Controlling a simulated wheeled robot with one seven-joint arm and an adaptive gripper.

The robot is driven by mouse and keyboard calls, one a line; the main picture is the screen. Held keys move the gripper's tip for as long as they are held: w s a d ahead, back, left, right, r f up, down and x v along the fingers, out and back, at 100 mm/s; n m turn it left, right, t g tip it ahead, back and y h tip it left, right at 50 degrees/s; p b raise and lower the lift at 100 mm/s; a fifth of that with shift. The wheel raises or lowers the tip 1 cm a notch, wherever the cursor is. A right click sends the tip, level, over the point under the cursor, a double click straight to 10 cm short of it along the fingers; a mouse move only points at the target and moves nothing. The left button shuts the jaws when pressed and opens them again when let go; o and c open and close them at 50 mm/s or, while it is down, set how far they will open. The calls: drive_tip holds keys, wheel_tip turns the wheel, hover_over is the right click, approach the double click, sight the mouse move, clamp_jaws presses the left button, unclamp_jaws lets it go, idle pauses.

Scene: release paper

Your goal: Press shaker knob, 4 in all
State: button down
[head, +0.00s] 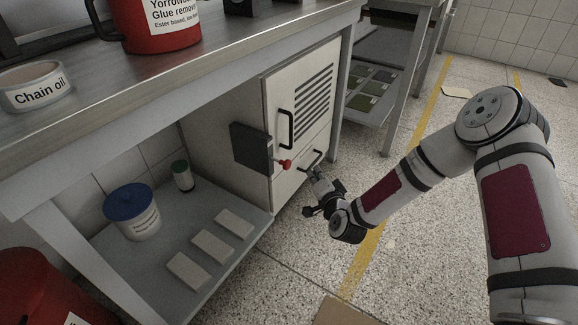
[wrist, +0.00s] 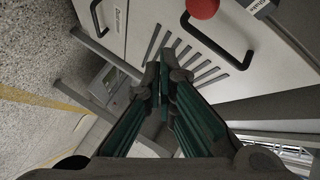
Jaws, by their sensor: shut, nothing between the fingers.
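The red knob (head: 284,164) sticks out beside a dark box (head: 251,148) on the front of the pale cabinet (head: 262,190) under the bench. I take it to be the shaker knob. In the wrist view the knob (wrist: 202,8) is a red ball at the top edge, partly cut off. My gripper (head: 315,172) is shut and empty, in front of the cabinet, to the right of the knob and slightly lower in the head view. In the wrist view my fingertips (wrist: 164,72) meet below and left of the knob, apart from it.
The cabinet has a black upper handle (head: 287,129), a lower handle (head: 311,160) close to my gripper, and vent slots (head: 314,95). A low shelf (head: 160,275) holds a blue-lidded tub (head: 133,212) and pale blocks. Open speckled floor (head: 290,270) lies in front.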

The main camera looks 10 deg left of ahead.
idle(0.4)
drive_tip(key=s+d+r+n+g+h, duration=0.3)
drive_tip(key=s+d+r+n+g, duration=0.1)
drive_tip(key=s+d+r, duration=0.6)
drive_tip(key=s+d+r+n+g+h, duration=0.4)
drive_tip(key=d+r, duration=0.4)
drive_tip(key=r, duration=0.4)
drive_tip(key=s+d+r+g, duration=0.2)
drive_tip(key=s, duration=0.9)
drive_tip(key=s+d+r+m+g, duration=0.1)
drive_tip(key=s+d+r, duration=0.2)
drive_tip(key=s, duration=0.9)
drive_tip(key=s+d+r+g+p, duration=0.1)
drive_tip(key=s+d+r+g, duration=0.1)
drive_tip(key=s, duration=0.9)
drive_tip(key=shift+s+d+r+m+g, duration=0.2)
drive_tip(key=shift+d+r+m+g, duration=0.15)
drive_tip(key=shift+r, duration=0.35)
